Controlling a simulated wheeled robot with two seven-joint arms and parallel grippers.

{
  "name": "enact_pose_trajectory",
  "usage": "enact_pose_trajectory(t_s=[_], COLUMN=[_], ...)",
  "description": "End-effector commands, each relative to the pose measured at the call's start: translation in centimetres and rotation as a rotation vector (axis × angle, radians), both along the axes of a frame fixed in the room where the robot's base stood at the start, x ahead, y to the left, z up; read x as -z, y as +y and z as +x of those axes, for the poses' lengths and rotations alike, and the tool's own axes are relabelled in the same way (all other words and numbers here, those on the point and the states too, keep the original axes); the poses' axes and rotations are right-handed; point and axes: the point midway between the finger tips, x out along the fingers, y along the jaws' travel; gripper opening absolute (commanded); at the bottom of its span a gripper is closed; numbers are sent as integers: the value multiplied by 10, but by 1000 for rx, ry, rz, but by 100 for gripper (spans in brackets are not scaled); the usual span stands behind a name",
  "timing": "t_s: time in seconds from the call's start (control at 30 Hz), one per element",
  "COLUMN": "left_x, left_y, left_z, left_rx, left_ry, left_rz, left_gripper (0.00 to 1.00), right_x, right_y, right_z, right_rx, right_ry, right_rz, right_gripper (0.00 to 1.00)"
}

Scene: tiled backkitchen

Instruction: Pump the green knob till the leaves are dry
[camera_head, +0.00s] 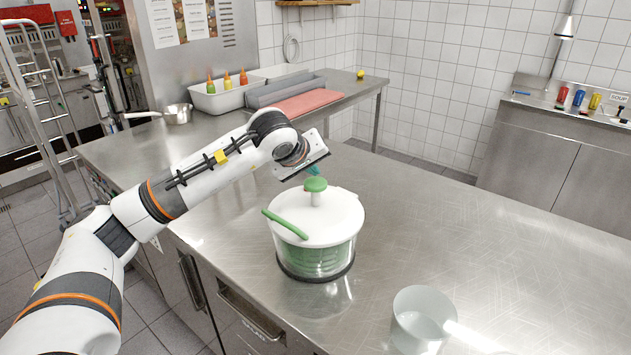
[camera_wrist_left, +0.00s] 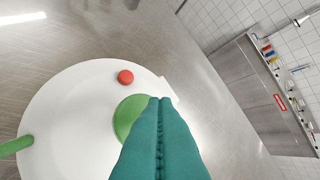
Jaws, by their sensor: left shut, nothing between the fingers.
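A salad spinner with a white lid (camera_head: 335,222) and a clear bowl (camera_head: 318,265) stands upright on the steel counter, green showing inside. Its green knob (camera_head: 315,184) stands raised on a white stem at the lid's middle. A green handle (camera_head: 285,224) lies at the lid's left edge. My left gripper (camera_head: 314,169) is just above and behind the knob; its teal fingers are shut and empty. In the left wrist view the fingertips (camera_wrist_left: 160,100) overlap the green knob (camera_wrist_left: 127,116); I cannot tell whether they touch it. A red button (camera_wrist_left: 125,77) shows on the lid. My right gripper is out of view.
A translucent empty container (camera_head: 421,318) stands on the steel counter (camera_head: 450,235) right of the spinner. Farther back are a saucepan (camera_head: 178,113), a white bin with sauce bottles (camera_head: 225,97) and a red board (camera_head: 308,103). The counter's right side is clear.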

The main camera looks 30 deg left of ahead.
Motion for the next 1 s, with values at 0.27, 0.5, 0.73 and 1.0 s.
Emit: enact_pose_trajectory(t_s=[0.27, 0.5, 0.73, 1.0], left_x=[0, 1, 9, 8], left_y=[0, 0, 0, 0], left_z=[0, 0, 0, 0], left_rx=[0, 0, 0, 0], left_ry=[0, 0, 0, 0], left_rz=[0, 0, 0, 0], left_gripper=[0, 0, 0, 0], right_x=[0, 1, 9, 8], right_y=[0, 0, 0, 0], right_z=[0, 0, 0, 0], right_rx=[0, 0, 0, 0], right_ry=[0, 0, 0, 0], right_rz=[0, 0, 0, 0], right_gripper=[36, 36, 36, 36])
